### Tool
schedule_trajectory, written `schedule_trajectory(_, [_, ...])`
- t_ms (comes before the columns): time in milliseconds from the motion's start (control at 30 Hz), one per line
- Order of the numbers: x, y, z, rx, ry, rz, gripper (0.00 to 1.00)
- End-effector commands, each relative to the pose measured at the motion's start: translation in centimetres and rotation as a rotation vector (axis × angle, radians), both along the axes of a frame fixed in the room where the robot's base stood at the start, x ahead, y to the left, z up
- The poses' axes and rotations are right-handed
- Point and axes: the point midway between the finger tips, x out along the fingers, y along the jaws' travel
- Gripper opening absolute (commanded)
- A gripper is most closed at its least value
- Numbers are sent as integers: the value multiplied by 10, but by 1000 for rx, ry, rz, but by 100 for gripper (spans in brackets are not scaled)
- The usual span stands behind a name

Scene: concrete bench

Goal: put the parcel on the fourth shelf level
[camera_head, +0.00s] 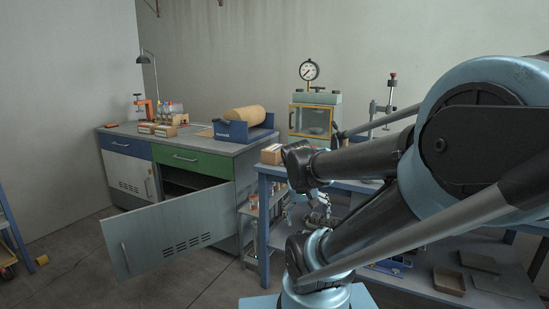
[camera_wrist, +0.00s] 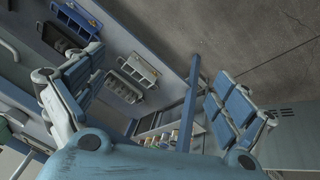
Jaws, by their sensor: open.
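I cannot pick out the parcel for certain. A small tan box (camera_head: 271,154) sits on the near left corner of the blue bench in the head view. A narrow rack (camera_head: 250,211) with small items on its levels stands between the cabinet and that bench, partly hidden by the bench leg. It seems to show in the wrist view (camera_wrist: 157,128) as well, but I cannot tell which level is the fourth. My gripper (camera_wrist: 155,100) is open, its two blue-padded fingers wide apart with nothing held. In the head view my arm hides part of the bench.
The cabinet door (camera_head: 168,238) hangs open into the floor space at left. A paper roll (camera_head: 245,114) lies in a blue holder on the cabinet (camera_head: 203,143). A press (camera_head: 312,117) stands on the blue bench (camera_head: 345,186). Bare floor (camera_wrist: 255,40) is at upper right.

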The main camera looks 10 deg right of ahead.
Motion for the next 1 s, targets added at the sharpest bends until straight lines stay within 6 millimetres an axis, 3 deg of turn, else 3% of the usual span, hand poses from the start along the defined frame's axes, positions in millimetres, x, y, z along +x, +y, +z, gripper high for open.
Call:
schedule_trajectory(233, [63, -16, 20, -138, -110, -101, 94])
schedule_trajectory(467, [123, -20, 37, -245, -251, -182, 94])
schedule_trajectory(767, [201, -5, 55, -347, -476, -262, 94])
schedule_trajectory(1000, [257, 22, 65, -391, -681, -300, 94])
